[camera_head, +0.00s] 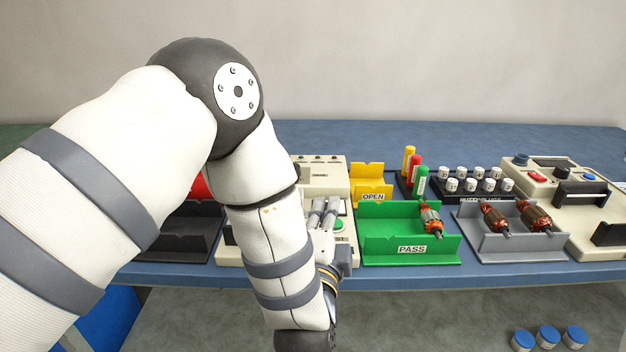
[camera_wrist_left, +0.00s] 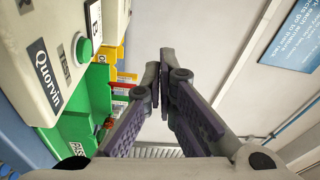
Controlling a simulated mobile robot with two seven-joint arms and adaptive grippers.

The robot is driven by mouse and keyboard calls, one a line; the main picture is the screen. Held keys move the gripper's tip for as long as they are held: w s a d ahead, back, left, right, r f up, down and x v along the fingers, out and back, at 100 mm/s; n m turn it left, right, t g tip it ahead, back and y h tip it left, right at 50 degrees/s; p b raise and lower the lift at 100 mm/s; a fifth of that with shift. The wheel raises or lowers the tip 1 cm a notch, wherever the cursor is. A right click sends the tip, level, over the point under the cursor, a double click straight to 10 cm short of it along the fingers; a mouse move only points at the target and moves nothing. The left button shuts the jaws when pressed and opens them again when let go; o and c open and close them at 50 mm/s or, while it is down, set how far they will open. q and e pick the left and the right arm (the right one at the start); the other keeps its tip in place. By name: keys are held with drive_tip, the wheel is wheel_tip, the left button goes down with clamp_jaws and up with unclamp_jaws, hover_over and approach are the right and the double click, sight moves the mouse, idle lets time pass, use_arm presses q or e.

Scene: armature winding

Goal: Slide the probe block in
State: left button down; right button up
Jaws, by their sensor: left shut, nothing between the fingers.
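A cream tester (camera_head: 322,178) stands at mid-table with a green button (camera_head: 338,225). My left arm covers much of it. In the left wrist view, the tester's side (camera_wrist_left: 40,90) reads "Quorvin", and its green button (camera_wrist_left: 84,50) is at the upper left. My left gripper (camera_head: 326,205) is over the tester's front part, close to the button. In the left wrist view, its fingers (camera_wrist_left: 163,85) are together with nothing between them. I cannot make out the probe block; my arm may hide it. My right gripper is not in view.
A green PASS tray (camera_head: 375,250) holds one armature (camera_head: 430,220). A yellow OPEN tray (camera_head: 375,171) stands behind it. A grey tray (camera_head: 484,250) holds two armatures. A dark tray (camera_head: 180,245) is left of the tester. Another cream device (camera_head: 590,215) stands at the far right.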

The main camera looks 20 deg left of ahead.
use_arm(q)
drive_tip(key=w, duration=0.3)
drive_tip(key=w+a+b, duration=0.1)
drive_tip(key=w, duration=0.6)
drive_tip(key=shift+a, duration=0.3)
drive_tip(key=a, duration=0.1)
drive_tip(key=s+a, duration=0.1)
drive_tip(key=a, duration=0.1)
drive_tip(key=shift+s+r, duration=0.15)
drive_tip(key=shift+s, duration=0.15)
drive_tip(key=shift+s+a, duration=0.15)
drive_tip(key=shift+a, duration=0.05)
drive_tip(key=shift+f, duration=0.2)
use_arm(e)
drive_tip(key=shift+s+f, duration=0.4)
